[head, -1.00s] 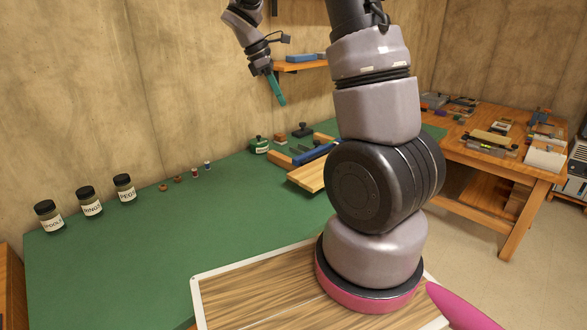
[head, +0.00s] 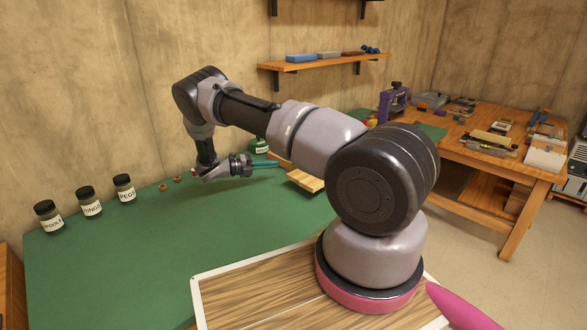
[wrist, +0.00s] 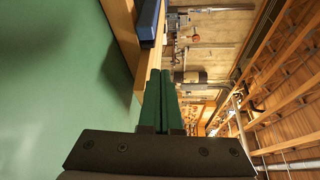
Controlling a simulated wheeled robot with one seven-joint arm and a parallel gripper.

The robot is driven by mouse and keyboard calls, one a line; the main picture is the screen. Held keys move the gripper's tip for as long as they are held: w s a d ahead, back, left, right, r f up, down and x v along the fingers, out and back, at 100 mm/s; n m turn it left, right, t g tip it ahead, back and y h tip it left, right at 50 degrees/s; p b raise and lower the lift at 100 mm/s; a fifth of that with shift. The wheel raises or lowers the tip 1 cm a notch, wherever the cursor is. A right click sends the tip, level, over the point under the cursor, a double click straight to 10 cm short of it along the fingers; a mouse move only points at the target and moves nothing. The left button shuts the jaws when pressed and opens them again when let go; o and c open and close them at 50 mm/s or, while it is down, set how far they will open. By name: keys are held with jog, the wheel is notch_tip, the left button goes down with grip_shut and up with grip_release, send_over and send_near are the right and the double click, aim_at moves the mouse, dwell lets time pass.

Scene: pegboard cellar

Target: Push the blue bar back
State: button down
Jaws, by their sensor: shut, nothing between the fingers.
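The blue bar (wrist: 148,20) shows in the wrist view at the top, lying along a wooden rail (wrist: 122,28). In the head view it is now hidden behind my arm. My gripper (wrist: 160,73) is shut and empty, its two green fingers side by side. Its tips appear a little short of the bar's near end in the wrist view; I cannot tell the exact gap. In the head view my gripper (head: 272,163) is low over the green bench top, pointing right toward the wooden fixture (head: 305,181), which is partly hidden by my arm.
Labelled jars (head: 89,202) and small rings (head: 177,180) stand along the back of the green bench top (head: 180,240). A green jar (head: 259,145) stands behind my gripper. A wall shelf (head: 320,61) is above. The bench's middle is clear.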

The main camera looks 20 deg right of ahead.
jog(key=f+n, duration=0.1)
jog(key=f+n+t+h, duration=0.1)
jog(key=f, duration=0.1)
jog(key=shift+w+a+f+n+t, duration=0.15)
jog(key=shift+a+f+n+t, duration=0.05)
jog(key=shift+f+n+t, duration=0.1)
jog(key=shift+d, duration=0.2)
jog(key=d, duration=0.9)
jog(key=shift+d, duration=0.2)
